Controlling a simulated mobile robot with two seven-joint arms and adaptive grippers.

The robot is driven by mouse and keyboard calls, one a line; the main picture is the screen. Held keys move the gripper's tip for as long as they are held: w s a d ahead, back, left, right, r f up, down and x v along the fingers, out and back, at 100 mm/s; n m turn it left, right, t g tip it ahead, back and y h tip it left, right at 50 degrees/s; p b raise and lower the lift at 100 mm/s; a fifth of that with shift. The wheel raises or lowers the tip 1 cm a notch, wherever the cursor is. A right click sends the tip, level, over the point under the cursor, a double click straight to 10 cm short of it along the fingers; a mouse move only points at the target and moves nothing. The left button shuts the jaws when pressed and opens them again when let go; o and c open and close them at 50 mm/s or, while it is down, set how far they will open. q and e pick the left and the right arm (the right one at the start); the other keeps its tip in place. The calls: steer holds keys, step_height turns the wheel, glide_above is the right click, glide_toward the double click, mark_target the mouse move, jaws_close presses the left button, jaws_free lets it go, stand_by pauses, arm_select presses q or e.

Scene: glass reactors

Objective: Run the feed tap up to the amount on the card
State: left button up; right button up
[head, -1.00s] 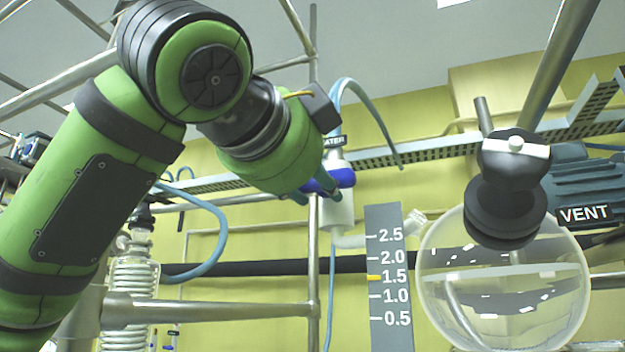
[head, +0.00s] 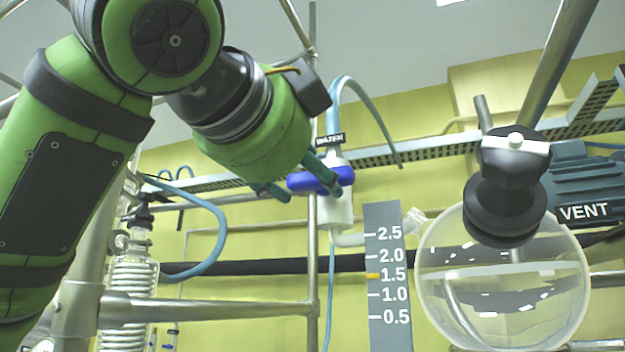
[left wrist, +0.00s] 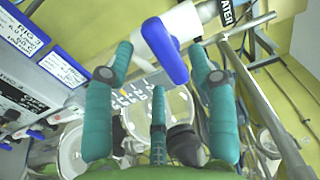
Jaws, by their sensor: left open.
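The feed tap has a white body (head: 336,208) and a blue handle (head: 308,181), under a WATER label. The handle lies roughly crosswise to the body. My left gripper (head: 305,188) is open at the handle, one finger in front of its right part. In the left wrist view the handle (left wrist: 166,50) shows between the spread fingers; contact cannot be told. The grey scale card (head: 387,335) reads 0.5 to 2.5, with an orange mark near 1.5. Beside it is the round glass vessel (head: 550,300). A pale band crosses it near the mark's height; I cannot tell if this is the liquid surface.
A dark stopper-like fitting (head: 505,210) sits on the vessel, beside a motor-like unit labelled VENT (head: 584,214). A metal upright (head: 313,270) stands just left of the tap. A glass coil (head: 128,290) and a blue hose (head: 215,240) are further left.

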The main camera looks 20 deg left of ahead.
arm_select(q)
steer(key=s, duration=0.9)
